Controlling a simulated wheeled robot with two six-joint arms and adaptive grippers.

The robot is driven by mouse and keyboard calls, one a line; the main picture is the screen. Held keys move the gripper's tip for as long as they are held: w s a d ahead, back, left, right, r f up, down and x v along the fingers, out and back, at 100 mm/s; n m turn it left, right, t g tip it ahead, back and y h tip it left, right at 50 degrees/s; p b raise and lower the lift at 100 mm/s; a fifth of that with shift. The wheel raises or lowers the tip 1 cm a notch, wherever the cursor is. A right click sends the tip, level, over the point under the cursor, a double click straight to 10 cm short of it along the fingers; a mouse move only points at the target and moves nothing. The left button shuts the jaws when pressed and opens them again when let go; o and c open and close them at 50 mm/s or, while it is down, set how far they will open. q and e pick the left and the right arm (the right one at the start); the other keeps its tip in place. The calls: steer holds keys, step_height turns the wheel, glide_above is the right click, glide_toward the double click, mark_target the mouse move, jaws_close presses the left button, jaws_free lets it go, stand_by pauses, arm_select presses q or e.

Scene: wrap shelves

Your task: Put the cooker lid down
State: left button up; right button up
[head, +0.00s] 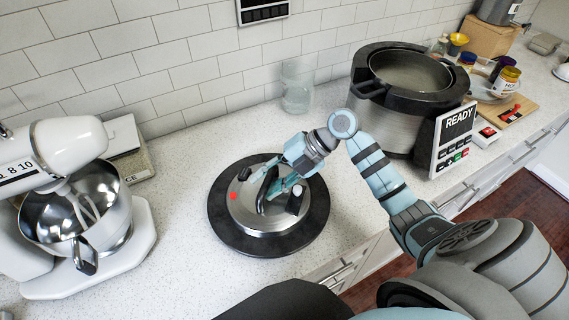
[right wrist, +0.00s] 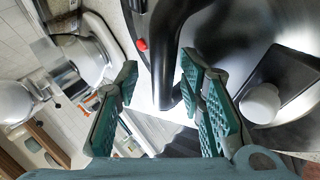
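The cooker lid (head: 243,212) is a round silver lid with a black arched handle and a red button. It appears to lie flat on a dark round mat (head: 311,227) on the counter. My right gripper (head: 274,188) is at the handle, above the lid. In the right wrist view, my right gripper (right wrist: 160,92) has its green-padded fingers apart, with the black handle (right wrist: 167,65) between them and gaps beside it. The lid (right wrist: 228,32) fills the upper right there. My left gripper is not in view. The open cooker (head: 400,115) stands at the right, its panel showing "READY".
A stand mixer (head: 60,145) with a steel bowl (head: 75,200) stands at the left. A clear glass (head: 296,92) is near the tiled wall behind the lid. Jars and a board (head: 512,112) are at the back right. Bare counter lies between mixer and mat.

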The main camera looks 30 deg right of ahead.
steer(key=b+v, duration=0.2)
steer(key=v, duration=1)
steer(key=shift+r, duration=0.3)
